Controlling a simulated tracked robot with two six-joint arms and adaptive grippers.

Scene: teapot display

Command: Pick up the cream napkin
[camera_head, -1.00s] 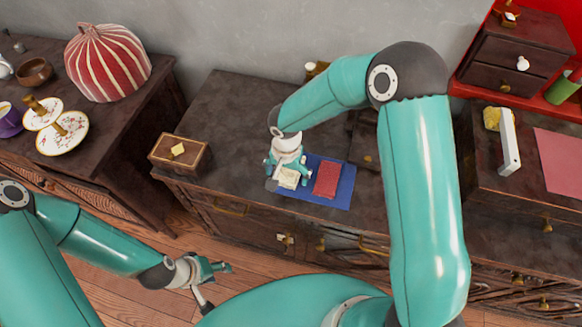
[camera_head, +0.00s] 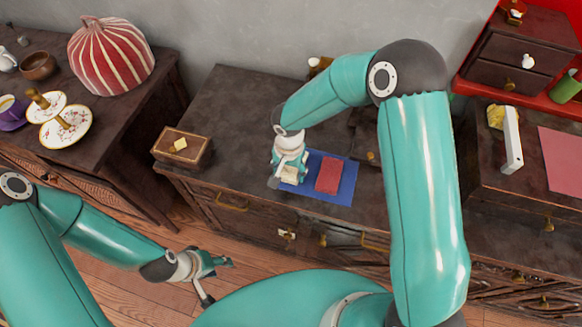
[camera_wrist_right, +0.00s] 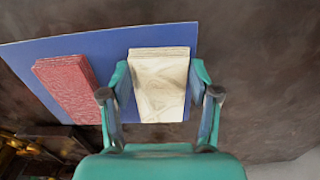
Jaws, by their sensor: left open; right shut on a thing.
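The cream napkin (camera_wrist_right: 159,85) is a folded pale block with faint veining, seen in the right wrist view between the fingers of my right gripper (camera_wrist_right: 160,85). My right gripper is shut on it, one finger along each long side. In the head view my right gripper (camera_head: 287,178) hides much of the cream napkin (camera_head: 291,175). The napkin is over the left part of a blue mat (camera_head: 340,195); I cannot tell if it touches the mat. My left gripper (camera_head: 216,279) is open and empty, out in front of the cabinets and above the floor.
A red folded napkin (camera_head: 328,175) lies on the mat, just right of the cream one. A wooden box (camera_head: 182,147) stands at the cabinet's left end. A striped red cover (camera_head: 110,60) and tiered plates (camera_head: 66,128) stand on the left cabinet. The dark top behind the mat is mostly clear.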

